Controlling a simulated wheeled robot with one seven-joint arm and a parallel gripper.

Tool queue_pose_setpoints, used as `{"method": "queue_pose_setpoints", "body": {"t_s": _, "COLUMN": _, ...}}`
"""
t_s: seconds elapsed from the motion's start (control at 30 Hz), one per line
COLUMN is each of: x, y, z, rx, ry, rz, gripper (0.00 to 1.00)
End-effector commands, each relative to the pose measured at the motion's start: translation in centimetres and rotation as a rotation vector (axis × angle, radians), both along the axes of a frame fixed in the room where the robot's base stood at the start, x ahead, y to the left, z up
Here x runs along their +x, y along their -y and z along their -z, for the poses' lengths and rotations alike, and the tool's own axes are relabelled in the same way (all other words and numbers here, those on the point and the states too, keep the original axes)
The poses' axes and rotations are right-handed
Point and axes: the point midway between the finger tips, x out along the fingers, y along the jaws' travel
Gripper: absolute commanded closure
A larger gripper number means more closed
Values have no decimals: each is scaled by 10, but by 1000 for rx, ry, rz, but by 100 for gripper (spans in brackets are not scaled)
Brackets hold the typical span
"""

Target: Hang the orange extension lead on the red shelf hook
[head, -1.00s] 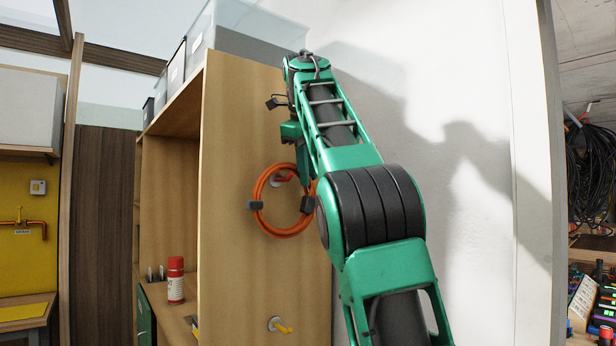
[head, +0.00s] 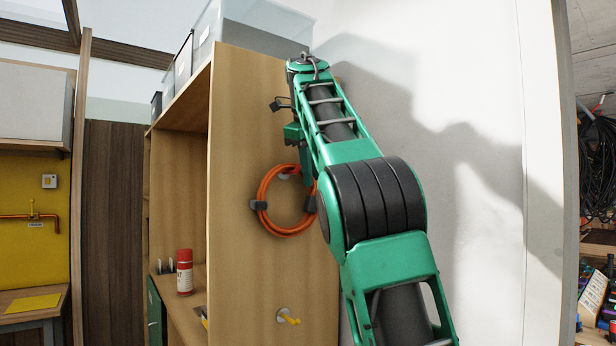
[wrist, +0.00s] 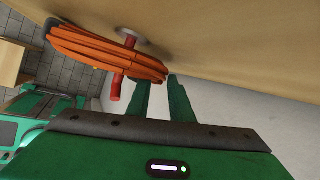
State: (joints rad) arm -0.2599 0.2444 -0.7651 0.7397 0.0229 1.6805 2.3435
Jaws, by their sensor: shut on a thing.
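The orange extension lead (head: 264,222) is a round coil with dark ties, in front of the side panel in the head view. Its top crosses the red shelf hook, whose pale round plate (head: 284,177) shows just below the top strand. In the wrist view the coil (wrist: 95,50) is nearly edge-on; the red hook (wrist: 117,88) shows on both sides of it, its tip below and its plate above. Whether the coil bears on the hook is unclear. My gripper (wrist: 163,85) is shut on the coil's right end; my arm hides it in the head view.
The wooden shelf's side panel (head: 240,270) is close behind the coil. A yellow hook (head: 288,320) sits lower on it. White wall (head: 470,90) is to the right.

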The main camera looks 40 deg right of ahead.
Motion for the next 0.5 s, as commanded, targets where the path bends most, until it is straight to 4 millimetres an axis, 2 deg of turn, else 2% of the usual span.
{"method": "queue_pose_setpoints", "body": {"t_s": 0.4, "x": 0, "y": 0, "z": -1, "rx": -1, "ry": 3, "rz": 1, "gripper": 100}}
{"method": "queue_pose_setpoints", "body": {"t_s": 0.43, "x": 0, "y": 0, "z": -1, "rx": -1, "ry": 3, "rz": 1, "gripper": 75}}
{"method": "queue_pose_setpoints", "body": {"t_s": 0.5, "x": 0, "y": 1, "z": -1, "rx": 0, "ry": 2, "rz": 1, "gripper": 59}}
